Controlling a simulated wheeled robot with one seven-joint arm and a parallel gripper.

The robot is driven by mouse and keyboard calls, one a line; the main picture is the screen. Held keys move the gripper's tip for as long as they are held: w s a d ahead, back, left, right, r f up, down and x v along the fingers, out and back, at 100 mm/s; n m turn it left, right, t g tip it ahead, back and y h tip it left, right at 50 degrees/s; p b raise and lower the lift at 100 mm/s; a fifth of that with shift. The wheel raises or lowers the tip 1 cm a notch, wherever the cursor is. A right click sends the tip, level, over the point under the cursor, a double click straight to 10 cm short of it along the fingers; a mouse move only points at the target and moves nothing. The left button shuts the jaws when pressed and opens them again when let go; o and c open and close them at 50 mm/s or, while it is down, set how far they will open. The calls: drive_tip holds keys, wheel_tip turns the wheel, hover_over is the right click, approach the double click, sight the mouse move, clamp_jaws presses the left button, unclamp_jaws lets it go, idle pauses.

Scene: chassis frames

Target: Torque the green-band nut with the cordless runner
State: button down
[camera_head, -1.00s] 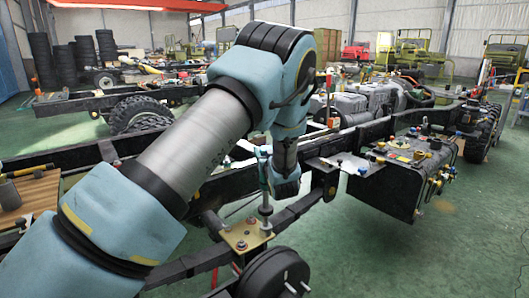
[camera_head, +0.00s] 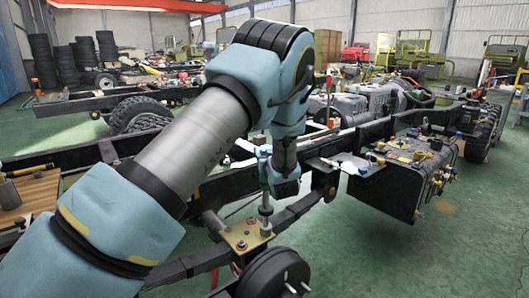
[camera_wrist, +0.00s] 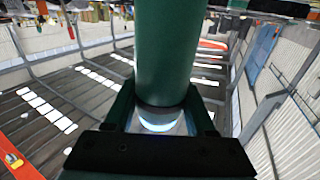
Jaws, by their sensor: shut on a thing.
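The cordless runner (camera_head: 264,172) stands upright, a slim teal-green tool with a grey shaft and socket pointing down. Its lower end is at the brass-coloured plate (camera_head: 240,236) on the chassis rail; I cannot tell whether it is seated on a nut. My gripper (camera_wrist: 160,112) is shut around the runner, whose green barrel (camera_wrist: 166,50) fills the middle of the wrist view, with a dark jaw on each side. In the head view my wrist partly hides the grip. Small fasteners show on the plate, but no green band can be made out.
A dark round drum (camera_head: 275,274) sits just below the plate. The black chassis rail (camera_head: 235,185) runs behind the tool. A black box with coloured fittings (camera_head: 405,180) stands to the right. A wooden bench (camera_head: 30,200) is at the left. Green floor at lower right is clear.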

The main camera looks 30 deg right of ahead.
drive_tip(key=shift+s, duration=0.1)
idle(0.9)
drive_tip(key=shift+r+p, duration=0.6)
drive_tip(key=shift+r, duration=1.05)
